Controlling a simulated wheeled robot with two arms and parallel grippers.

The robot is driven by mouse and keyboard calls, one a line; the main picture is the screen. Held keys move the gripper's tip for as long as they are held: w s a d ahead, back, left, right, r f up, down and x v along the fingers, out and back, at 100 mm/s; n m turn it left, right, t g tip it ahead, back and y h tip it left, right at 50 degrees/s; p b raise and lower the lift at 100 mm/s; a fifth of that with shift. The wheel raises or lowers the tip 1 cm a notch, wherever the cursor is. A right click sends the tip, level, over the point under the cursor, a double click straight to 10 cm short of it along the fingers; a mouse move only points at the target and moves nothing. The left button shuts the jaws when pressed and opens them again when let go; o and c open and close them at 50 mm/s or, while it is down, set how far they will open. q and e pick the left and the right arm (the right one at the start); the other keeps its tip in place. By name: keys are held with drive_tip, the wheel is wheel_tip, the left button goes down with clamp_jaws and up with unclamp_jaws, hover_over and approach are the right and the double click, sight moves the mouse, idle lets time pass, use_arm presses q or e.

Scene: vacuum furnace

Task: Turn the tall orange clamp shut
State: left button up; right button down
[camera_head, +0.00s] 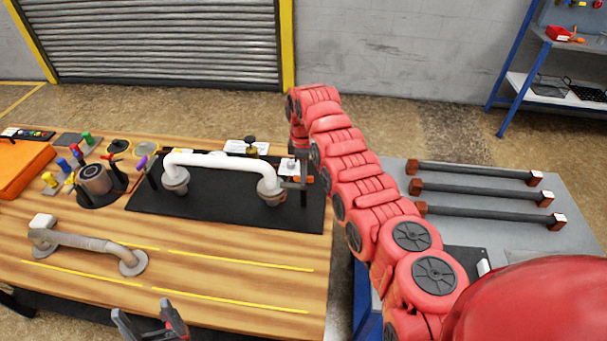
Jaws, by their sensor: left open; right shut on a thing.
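The tall orange clamp (309,180) shows only as a small patch of orange at the right end of the white curved pipe (221,161). The rest of it is hidden by my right gripper (298,182), which points down there, shut on it. The pipe's two grey flanged ends stand on a black mat (215,202). From this view I cannot tell how far the clamp is turned. My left gripper (149,322) is open and empty at the table's front edge, well away from the clamp.
A grey curved pipe (85,241) lies on the wooden table at front left. A metal cylinder (94,178) with coloured-handled tools around it and an orange case (20,165) are at left. A grey table (480,183) with dark bars stands right. The table's front middle is clear.

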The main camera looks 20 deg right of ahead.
drive_tip(key=c, duration=0.9)
unclamp_jaws()
drive_tip(key=shift+o, duration=0.2)
drive_tip(key=shift+r, duration=0.3)
wheel_tip(320, 180, up, 17)
drive_tip(key=shift+p, duration=0.45)
drive_tip(key=shift+f, duration=0.15)
